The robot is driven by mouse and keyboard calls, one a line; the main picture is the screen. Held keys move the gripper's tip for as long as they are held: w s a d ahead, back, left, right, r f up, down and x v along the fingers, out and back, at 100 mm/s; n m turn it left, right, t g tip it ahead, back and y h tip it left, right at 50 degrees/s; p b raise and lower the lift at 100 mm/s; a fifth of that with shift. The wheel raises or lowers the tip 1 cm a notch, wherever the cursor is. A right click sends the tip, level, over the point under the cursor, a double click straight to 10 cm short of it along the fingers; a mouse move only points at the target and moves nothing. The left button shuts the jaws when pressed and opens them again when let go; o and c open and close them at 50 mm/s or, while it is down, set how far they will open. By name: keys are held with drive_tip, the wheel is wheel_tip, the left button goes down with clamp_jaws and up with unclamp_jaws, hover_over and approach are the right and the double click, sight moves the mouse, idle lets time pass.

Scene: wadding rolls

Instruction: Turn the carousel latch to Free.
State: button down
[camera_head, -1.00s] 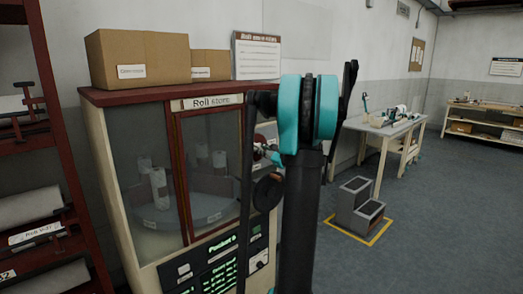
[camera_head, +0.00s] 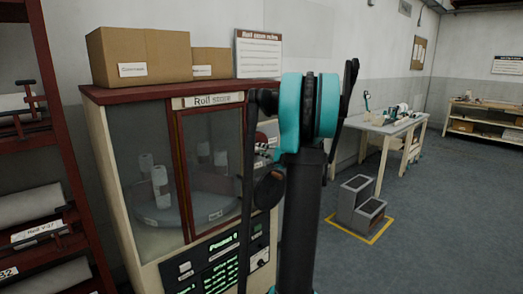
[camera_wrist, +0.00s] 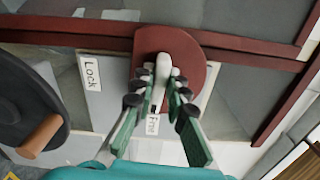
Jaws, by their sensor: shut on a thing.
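The latch is a dark red rounded plate (camera_wrist: 188,48) with a pale lever (camera_wrist: 163,68), seen in the wrist view. My gripper (camera_wrist: 159,80) is shut on the lever, with one dark-padded finger on each side. The lever points toward the bottom of the wrist picture, in line with the "Free" label (camera_wrist: 153,122), which is partly covered by the fingers. The "Lock" label (camera_wrist: 90,73) lies off to the left. In the head view, the roll store cabinet (camera_head: 180,92) stands in front of me, and my arm hides most of the latch and gripper.
A dark wheel with a wooden knob (camera_wrist: 40,136) sits close left of my fingers in the wrist view. Cardboard boxes (camera_head: 138,55) stand on the cabinet. A red rack (camera_head: 50,130) is at left, grey steps (camera_head: 357,200) at right.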

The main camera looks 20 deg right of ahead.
drive_tip(key=shift+f+n, duration=0.1)
drive_tip(key=shift+n, duration=0.4)
drive_tip(key=c, duration=1.5)
unclamp_jaws()
drive_tip(key=shift+c, duration=0.2)
drive_tip(key=shift+s, duration=0.15)
drive_tip(key=v, duration=1.1)
drive_tip(key=shift+s+d, duration=0.15)
drive_tip(key=shift+s, duration=0.25)
